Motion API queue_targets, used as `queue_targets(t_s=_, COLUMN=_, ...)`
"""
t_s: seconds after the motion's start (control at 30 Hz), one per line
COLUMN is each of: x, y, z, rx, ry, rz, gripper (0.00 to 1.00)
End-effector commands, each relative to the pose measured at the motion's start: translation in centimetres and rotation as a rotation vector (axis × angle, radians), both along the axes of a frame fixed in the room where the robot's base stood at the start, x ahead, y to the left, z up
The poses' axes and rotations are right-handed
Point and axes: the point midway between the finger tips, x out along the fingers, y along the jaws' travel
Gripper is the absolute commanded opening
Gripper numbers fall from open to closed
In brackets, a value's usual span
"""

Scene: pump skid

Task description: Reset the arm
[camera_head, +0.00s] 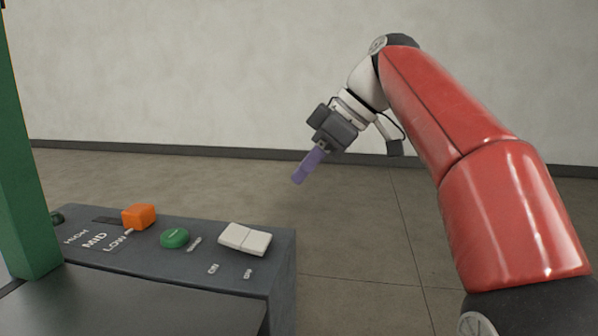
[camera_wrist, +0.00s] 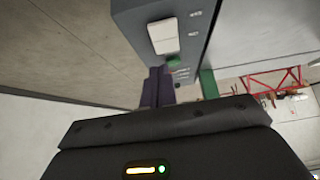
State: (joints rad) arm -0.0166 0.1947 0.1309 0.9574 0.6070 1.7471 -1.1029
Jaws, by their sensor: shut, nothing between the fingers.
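My red and white arm reaches in from the right in the head view. My gripper (camera_head: 300,178) has purple fingers, shut and empty, pointing down and left. It hangs in free air above the floor, beyond the right end of the control panel and apart from it. In the wrist view the shut fingers (camera_wrist: 158,88) show in front of the panel's edge.
The grey control panel (camera_head: 283,270) carries an orange slider knob (camera_head: 139,216), a green button (camera_head: 174,238) and a white rocker switch (camera_head: 245,239). A green post (camera_head: 28,150) stands at the left. The floor (camera_head: 370,220) to the right is clear. A plain wall stands behind.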

Motion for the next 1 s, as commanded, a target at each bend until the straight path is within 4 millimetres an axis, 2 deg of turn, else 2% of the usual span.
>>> queue_targets(t_s=0.27, x=-0.4, y=-0.3, z=-0.4, rx=-0.011, ry=0.013, rz=-0.046, gripper=0.00)
queue_targets(t_s=0.37, x=-1.6, y=-1.1, z=-1.5, rx=-0.039, ry=0.046, rz=-0.164, gripper=0.00)
queue_targets(t_s=0.47, x=-3.4, y=-2.8, z=-3.6, rx=-0.077, ry=0.088, rz=-0.354, gripper=0.00)
queue_targets(t_s=0.67, x=-8.3, y=-7.6, z=-9.9, rx=-0.135, ry=0.142, rz=-0.763, gripper=0.00)
queue_targets(t_s=0.8, x=-12.5, y=-11.2, z=-15.4, rx=-0.151, ry=0.152, rz=-1.021, gripper=0.00)
queue_targets(t_s=1.0, x=-17.9, y=-15.1, z=-23.0, rx=-0.138, ry=0.140, rz=-1.295, gripper=0.00)
